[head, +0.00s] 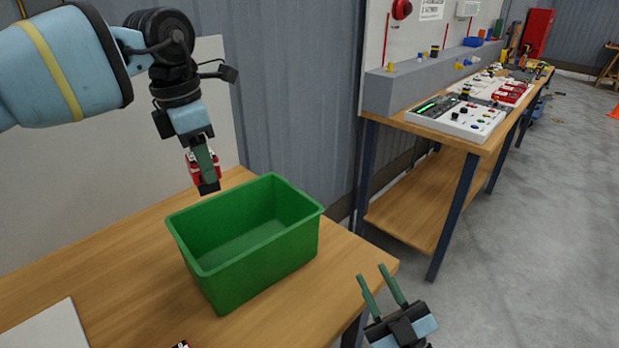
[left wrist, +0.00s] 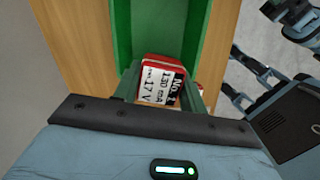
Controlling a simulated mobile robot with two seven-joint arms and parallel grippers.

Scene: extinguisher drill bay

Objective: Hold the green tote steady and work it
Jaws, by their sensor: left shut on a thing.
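The green tote (head: 268,262) stands upright on the wooden table, open at the top, and its visible inside looks empty. It also shows behind the fingers in the left wrist view (left wrist: 195,30). My left gripper (head: 207,182) is shut on a red block with a white printed label (left wrist: 158,82), held in the air by the tote's far left rim. In the head view the fingers partly hide the block (head: 192,165). My right gripper (head: 374,284) is open and empty, to the right of the tote, past the table's edge.
A white panel (head: 50,330) lies at the table's front left. A workbench (head: 430,205) with control panels stands at the right, beyond a floor gap. Bare table lies left of the tote.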

